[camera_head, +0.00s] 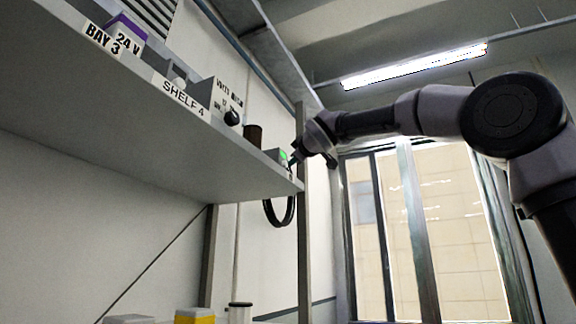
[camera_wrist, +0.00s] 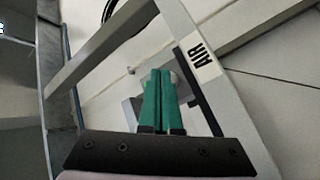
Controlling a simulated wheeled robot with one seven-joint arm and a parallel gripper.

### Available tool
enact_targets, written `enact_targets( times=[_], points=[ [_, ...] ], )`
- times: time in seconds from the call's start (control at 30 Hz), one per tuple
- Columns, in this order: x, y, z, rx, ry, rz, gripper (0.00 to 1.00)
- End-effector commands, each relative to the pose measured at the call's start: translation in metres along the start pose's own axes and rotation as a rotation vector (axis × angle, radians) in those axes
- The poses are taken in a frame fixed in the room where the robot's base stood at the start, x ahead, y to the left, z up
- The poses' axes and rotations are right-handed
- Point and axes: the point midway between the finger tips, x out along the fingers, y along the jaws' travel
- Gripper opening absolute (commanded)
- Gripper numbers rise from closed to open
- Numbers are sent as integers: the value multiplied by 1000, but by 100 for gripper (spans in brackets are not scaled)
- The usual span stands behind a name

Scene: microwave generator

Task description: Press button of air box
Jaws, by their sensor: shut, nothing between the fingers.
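A small grey box (camera_head: 272,154) with a bright green spot stands at the far right end of the shelf in the head view. I cannot tell whether the green is a button or part of my fingers. My gripper (camera_head: 291,161) is at that end, right beside the box. In the wrist view my gripper (camera_wrist: 160,72) shows two green fingers shut together, with nothing between them. A white AIR label (camera_wrist: 203,58) is just right of the fingertips. A grey part (camera_wrist: 130,110) shows behind the fingers, mostly hidden. I cannot tell whether the tips touch anything.
The shelf (camera_head: 150,110) carries a purple-topped 24 V box (camera_head: 125,32), a grey box with a black knob (camera_head: 232,117) and a brown cylinder (camera_head: 253,134). A black hose (camera_head: 280,218) hangs below its end. An upright post (camera_head: 304,240) stands close to my gripper.

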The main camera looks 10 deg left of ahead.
Motion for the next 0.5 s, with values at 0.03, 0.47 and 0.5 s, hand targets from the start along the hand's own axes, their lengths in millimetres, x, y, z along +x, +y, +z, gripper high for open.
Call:
enact_targets(
  times=[0.03,0.47,0.5],
  points=[
    [0,-1,-1,0,1,-1,0],
    [4,-3,-3,0,1,-1,0],
    [4,-4,-4,0,1,-1,0]
  ],
)
